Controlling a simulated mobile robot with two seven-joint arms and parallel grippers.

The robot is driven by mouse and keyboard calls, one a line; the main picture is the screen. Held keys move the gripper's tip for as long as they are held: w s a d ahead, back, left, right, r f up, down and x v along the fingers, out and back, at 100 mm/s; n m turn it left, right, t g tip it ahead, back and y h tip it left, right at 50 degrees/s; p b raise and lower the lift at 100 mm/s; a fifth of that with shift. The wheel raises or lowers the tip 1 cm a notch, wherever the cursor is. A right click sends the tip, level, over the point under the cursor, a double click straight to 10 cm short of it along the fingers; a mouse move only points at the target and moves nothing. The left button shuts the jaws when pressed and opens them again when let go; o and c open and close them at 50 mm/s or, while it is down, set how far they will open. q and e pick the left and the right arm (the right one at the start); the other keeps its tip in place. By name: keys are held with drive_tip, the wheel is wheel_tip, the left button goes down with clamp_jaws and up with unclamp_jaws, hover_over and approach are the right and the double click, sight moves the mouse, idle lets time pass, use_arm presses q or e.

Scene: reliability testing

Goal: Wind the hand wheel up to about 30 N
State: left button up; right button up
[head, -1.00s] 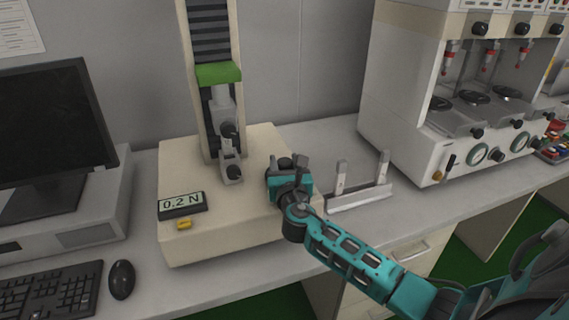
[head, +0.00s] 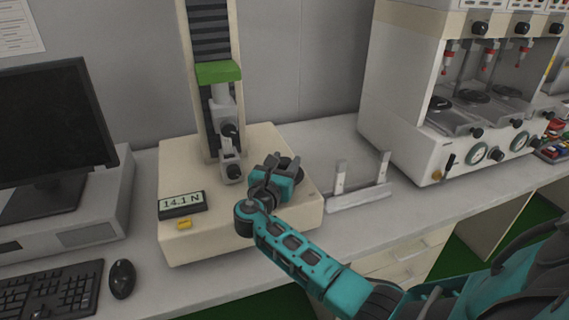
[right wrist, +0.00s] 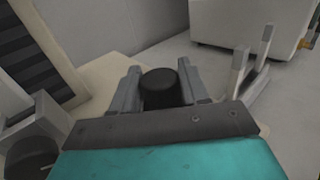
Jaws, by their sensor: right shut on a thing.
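The force tester has a cream base (head: 200,235), a tall column (head: 209,40) with a green carriage (head: 219,72), and grey clamps (head: 230,165) below it. Its display (head: 182,204) reads 14.1 N. My right gripper (head: 277,168) is above the right part of the base. In the right wrist view a black round knob, apparently the hand wheel's handle (right wrist: 160,88), stands between the two grey fingers, and the gripper is shut on it. The gripper hides most of the wheel in the head view. My left gripper is out of view.
A yellow button (head: 184,224) is below the display. A metal stand with two uprights (head: 360,199) is right of the base. A monitor (head: 50,130), keyboard (head: 55,290) and mouse (head: 122,279) are left. A white multi-station machine (head: 400,110) stands at the right.

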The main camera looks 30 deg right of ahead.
idle(0.4)
drive_tip(key=o, duration=0.9)
drive_tip(key=shift+o, duration=0.2)
drive_tip(key=v, duration=1.3)
drive_tip(key=shift+a, duration=0.1)
